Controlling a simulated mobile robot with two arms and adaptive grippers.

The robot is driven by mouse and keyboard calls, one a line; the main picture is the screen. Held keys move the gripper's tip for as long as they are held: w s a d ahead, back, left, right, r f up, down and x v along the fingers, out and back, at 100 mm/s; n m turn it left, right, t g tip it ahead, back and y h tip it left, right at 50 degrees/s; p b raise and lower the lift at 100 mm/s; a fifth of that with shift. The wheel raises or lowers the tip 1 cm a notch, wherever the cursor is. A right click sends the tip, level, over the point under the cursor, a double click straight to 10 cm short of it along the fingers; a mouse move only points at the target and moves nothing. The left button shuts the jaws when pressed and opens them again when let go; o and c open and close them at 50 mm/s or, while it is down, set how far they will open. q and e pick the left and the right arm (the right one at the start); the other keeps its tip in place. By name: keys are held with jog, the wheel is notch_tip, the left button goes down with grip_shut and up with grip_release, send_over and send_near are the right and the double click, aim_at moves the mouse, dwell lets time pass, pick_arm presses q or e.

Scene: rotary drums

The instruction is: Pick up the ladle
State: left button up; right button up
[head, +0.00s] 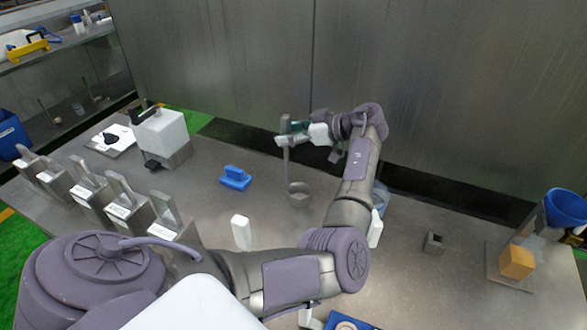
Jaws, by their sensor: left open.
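The ladle (298,190) is metal, with a round cup low over or on the grey table and a long handle rising upright from it. My left gripper (288,137) comes in from the right at the upper part of the handle. Its jaws are open, with the handle top at the fingertips. I cannot tell whether the handle is between the fingers or just beside them, or whether they touch. My right gripper is not in view.
Metal blocks with handles (122,208) line the table's left side. A white box device (162,135) stands behind them. A blue object (235,178) lies left of the ladle and a white bottle (241,232) stands in front. An orange cube (516,262) is at right.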

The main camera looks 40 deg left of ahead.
pick_arm(q)
jog(key=shift+a+f, duration=0.15)
jog(key=shift+a, duration=0.1)
jog(key=shift+d, duration=0.15)
jog(key=shift+c, duration=1)
grip_shut()
